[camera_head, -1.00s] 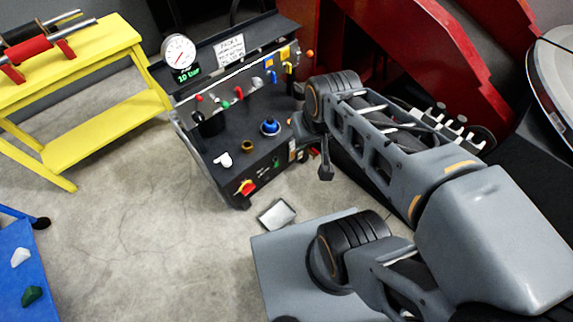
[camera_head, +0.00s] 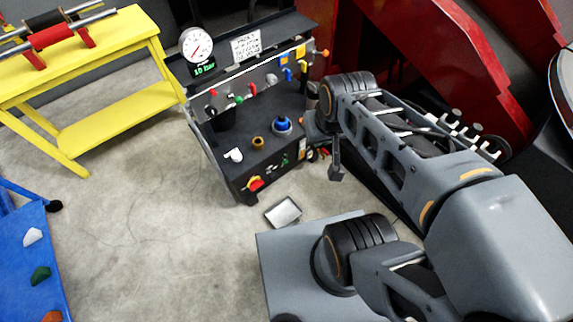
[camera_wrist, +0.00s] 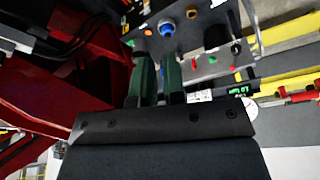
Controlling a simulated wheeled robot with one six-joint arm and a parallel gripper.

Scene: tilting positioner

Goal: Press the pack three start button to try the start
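The pack (camera_head: 262,105) is a dark sloped console with a sign (camera_head: 246,45) that seems to read "PACK 3" and a gauge reading 10 bar. I cannot read which control is the start button. My gripper (camera_wrist: 158,58) shows two green fingers with a narrow gap and nothing between them. They point toward the panel, near the blue knob (camera_wrist: 166,28) in the wrist view. I see no clear contact.
A yellow bench (camera_head: 125,105) stands at left and a blue structure (camera_head: 25,255) at lower left. A red frame (camera_head: 440,60) rises close behind my arm at right. A small tray (camera_head: 284,212) lies on the floor before the console. The floor at centre left is clear.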

